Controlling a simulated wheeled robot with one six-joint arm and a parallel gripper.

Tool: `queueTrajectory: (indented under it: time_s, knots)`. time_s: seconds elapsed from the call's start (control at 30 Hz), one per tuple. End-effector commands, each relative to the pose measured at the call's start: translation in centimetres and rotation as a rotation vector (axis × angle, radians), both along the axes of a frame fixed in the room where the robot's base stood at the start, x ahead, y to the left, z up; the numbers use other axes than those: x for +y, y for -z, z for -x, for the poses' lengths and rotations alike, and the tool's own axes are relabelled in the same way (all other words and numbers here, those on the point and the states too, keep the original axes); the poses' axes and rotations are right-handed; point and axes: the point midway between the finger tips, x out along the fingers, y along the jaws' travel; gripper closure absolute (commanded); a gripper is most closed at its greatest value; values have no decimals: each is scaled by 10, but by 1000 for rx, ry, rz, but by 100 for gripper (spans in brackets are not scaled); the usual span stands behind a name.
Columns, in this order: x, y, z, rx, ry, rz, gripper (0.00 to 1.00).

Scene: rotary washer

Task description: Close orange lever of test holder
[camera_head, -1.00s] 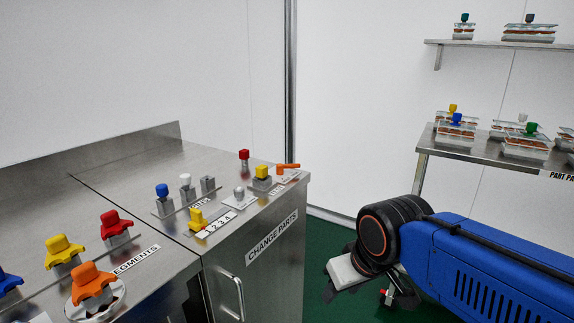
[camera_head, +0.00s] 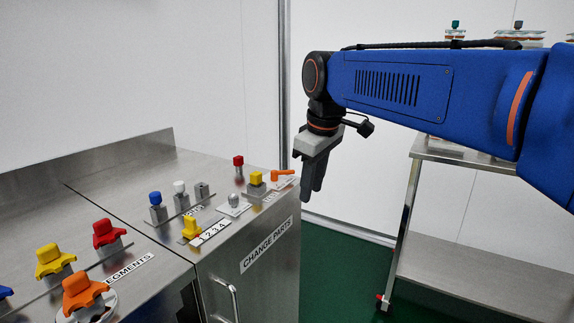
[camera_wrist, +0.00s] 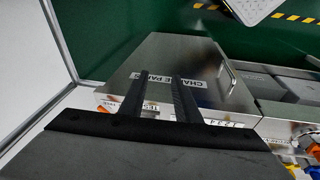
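The orange lever (camera_head: 282,175) lies at the far right corner of the steel cabinet top, beside a holder with a yellow block (camera_head: 256,181). It points to the right. My gripper (camera_head: 311,196) hangs fingers-down just right of and nearer than the lever, past the cabinet's right edge, empty and apart from it. In the wrist view my gripper (camera_wrist: 160,80) shows two dark fingers with a gap between them. A label reading TEST (camera_wrist: 151,109) shows between the fingers there.
A red-topped post (camera_head: 238,162), a grey knob (camera_head: 234,202) and a yellow lever (camera_head: 192,229) stand near on the cabinet top. Large coloured knobs (camera_head: 82,290) are at the front left. A steel shelf table (camera_head: 470,266) stands at the right, with green floor between.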

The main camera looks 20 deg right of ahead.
Motion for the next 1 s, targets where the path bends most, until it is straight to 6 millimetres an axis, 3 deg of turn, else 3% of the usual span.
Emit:
queueTrajectory:
  time_s: [0.2, 0.5, 0.8, 1.0]
  knots:
    - [-7, -50, -61, 61, -183, 41, 70]
    - [-17, -101, -139, 143, -446, 77, 70]
    - [-29, -131, -204, 212, -691, 90, 70]
    - [-33, -138, -223, 233, -777, 91, 70]
